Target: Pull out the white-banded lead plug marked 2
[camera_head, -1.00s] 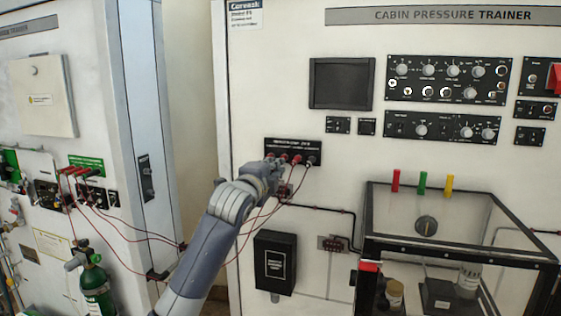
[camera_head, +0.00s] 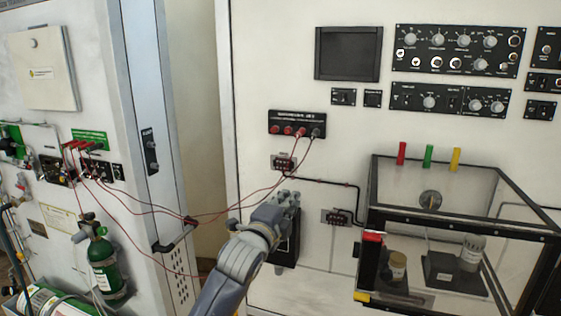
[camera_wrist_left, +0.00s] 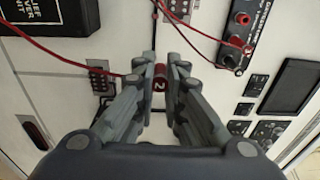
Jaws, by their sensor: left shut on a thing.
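My left gripper (camera_head: 286,202) is in front of the white trainer wall, below the black socket panel (camera_head: 297,123) and apart from it. In the left wrist view its fingers (camera_wrist_left: 160,78) are shut on a dark red plug (camera_wrist_left: 159,86) marked with a white 2. A red lead (camera_wrist_left: 65,65) runs from the left to the fingers. The plug's tip and white band cannot be made out. The black socket panel also shows in the left wrist view (camera_wrist_left: 243,38), with red connectors and at least one other red lead running to it. My right gripper is not in view.
A clear-walled box with a black frame (camera_head: 460,232) stands at the right. A black wall box (camera_head: 290,250) is partly behind my left gripper. Red leads (camera_head: 235,210) hang across the gap to the left cabinet (camera_head: 188,120). A green cylinder (camera_head: 102,262) stands at the left.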

